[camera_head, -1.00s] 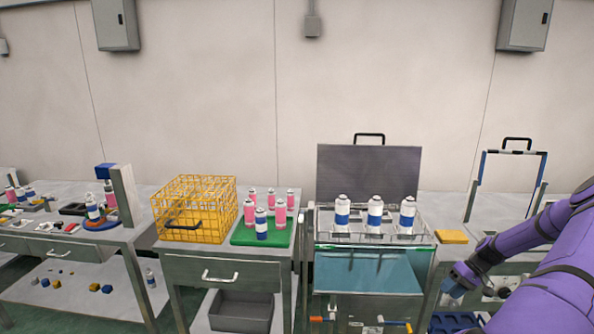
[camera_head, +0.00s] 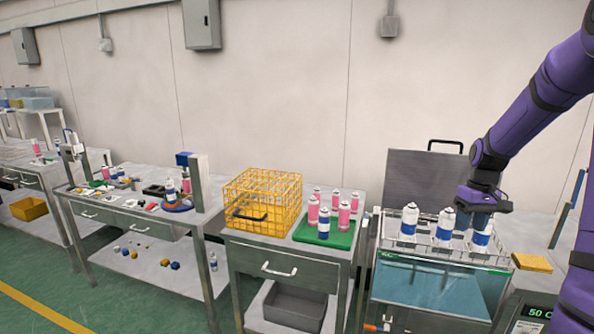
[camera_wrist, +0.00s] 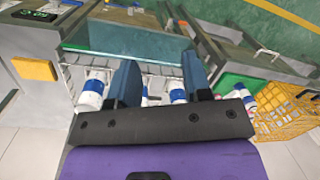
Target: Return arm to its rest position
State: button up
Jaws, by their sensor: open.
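My purple arm comes in from the right in the head view. My gripper (camera_head: 476,220) points down at the rightmost white-and-blue can (camera_head: 482,238) in the water bath (camera_head: 440,283). In the wrist view its two blue fingers (camera_wrist: 160,65) are spread apart. White-and-blue cans show between and beside the fingers there, including one at the left (camera_wrist: 92,92). Nothing looks gripped, but I cannot tell whether the fingers touch a can. Two more cans (camera_head: 409,222) stand to the left in the bath's rack.
A grey raised lid (camera_head: 420,185) stands behind the bath. A yellow wire basket (camera_head: 262,200) and a green tray (camera_head: 340,238) with pink and blue cans are on the cart to the left. A yellow block (camera_head: 532,262) lies right of the bath.

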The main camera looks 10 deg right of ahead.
jog(key=s+a+r+t+h, duration=0.1)
jog(key=s+a+r, duration=0.3)
jog(key=a+r, duration=0.4)
jog(key=s+a+r+t+h, duration=0.1)
jog(key=s+a+r+h, duration=0.15)
jog(key=a+r, duration=0.6)
jog(key=s+a+r+n+t+y, duration=0.1)
jog(key=s+a+t, duration=0.3)
jog(key=s+a, duration=0.8)
jog(key=s+r+y, duration=0.1)
jog(key=s, duration=0.2)
jog(key=shift+s, duration=0.25)
